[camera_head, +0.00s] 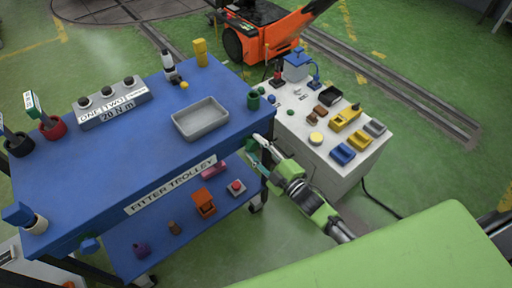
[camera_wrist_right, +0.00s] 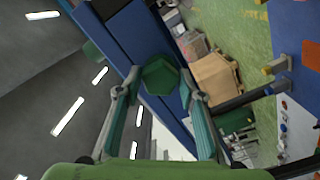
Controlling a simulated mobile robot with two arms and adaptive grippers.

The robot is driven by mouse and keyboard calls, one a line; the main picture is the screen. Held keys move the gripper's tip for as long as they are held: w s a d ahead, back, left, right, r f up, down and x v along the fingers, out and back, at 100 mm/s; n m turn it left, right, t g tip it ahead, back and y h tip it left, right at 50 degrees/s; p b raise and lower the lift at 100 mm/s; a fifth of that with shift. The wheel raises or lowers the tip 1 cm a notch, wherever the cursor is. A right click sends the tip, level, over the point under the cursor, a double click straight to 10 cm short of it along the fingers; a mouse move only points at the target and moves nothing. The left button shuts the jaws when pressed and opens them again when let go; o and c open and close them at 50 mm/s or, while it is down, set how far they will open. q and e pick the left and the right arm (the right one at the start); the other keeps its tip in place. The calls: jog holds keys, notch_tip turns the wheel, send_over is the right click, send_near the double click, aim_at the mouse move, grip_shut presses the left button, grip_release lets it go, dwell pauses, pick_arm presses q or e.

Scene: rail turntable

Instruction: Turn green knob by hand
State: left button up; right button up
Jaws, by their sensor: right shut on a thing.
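The green knob (camera_wrist_right: 160,75) is a hexagonal shape at the blue trolley's edge in the right wrist view. It lies between the two fingertips of my right gripper (camera_wrist_right: 160,88), which is shut on it. In the head view my right gripper (camera_head: 258,153) is at the right side of the blue trolley (camera_head: 115,170), low beside its top edge. There the knob cannot be told apart from the green finger pads. My left gripper is not in view.
A white table (camera_head: 350,170) with several small blue, yellow and black items stands close to the right. An orange machine (camera_head: 270,38) is behind. Green floor is open at the right.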

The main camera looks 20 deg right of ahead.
dwell(0.3)
jog(key=o, duration=1)
jog(key=shift+o, duration=0.2)
jog(key=v, duration=1.2)
